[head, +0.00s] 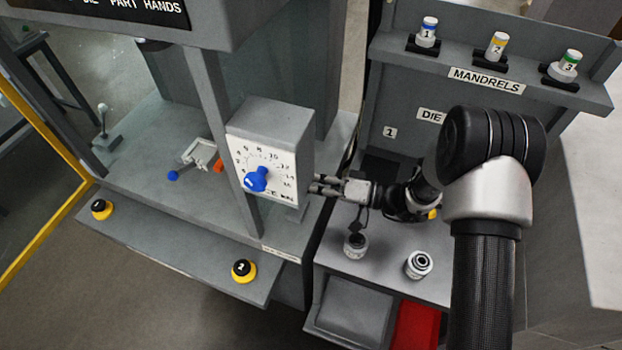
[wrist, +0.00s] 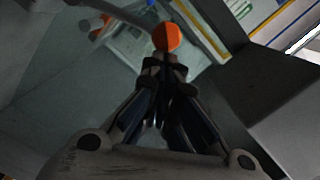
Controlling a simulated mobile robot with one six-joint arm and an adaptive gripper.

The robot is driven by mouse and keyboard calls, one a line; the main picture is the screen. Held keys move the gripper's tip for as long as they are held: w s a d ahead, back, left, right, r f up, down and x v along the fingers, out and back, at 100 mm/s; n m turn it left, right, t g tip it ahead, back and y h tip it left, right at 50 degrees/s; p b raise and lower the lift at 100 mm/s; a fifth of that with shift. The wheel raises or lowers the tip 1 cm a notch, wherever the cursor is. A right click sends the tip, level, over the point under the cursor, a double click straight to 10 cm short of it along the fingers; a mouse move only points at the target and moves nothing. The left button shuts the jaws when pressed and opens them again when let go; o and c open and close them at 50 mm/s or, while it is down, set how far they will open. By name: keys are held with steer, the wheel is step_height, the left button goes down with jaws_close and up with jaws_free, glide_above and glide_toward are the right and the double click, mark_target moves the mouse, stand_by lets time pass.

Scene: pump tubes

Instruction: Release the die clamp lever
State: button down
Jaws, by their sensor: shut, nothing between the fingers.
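An orange knob (wrist: 167,37), which looks like the end of the die clamp lever, shows in the wrist view just beyond my fingertips. A grey rod runs toward it from the upper left. I cannot tell whether the fingers touch the knob. In the head view an orange piece (head: 219,165) sits beside a pale fixture (head: 201,155) on the press bed, partly hidden by the press post. My gripper (wrist: 166,62) is shut and empty. In the head view my gripper (head: 317,185) points left at the right edge of the dial box, its tips partly hidden there.
The dial box (head: 270,140) with a blue knob (head: 256,179) stands between my gripper and the fixture in the head view. A post (head: 222,130) is left of it. Two metal pieces (head: 356,244) (head: 419,264) stand on the side table. A mandrel shelf is behind.

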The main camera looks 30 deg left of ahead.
steer(key=shift+n, duration=0.7)
steer(key=shift+s+d+f+b, duration=0.15)
steer(key=shift+s+f+b, duration=0.05)
steer(key=shift+s+b, duration=0.95)
steer(key=shift+s+d+f+b, duration=0.1)
steer(key=shift+s+f+b, duration=0.1)
steer(key=shift+s+b, duration=0.9)
steer(key=w+d+r+p, duration=0.1)
steer(key=w+d+r, duration=0.3)
steer(key=d, duration=0.6)
steer(key=shift+w, duration=0.2)
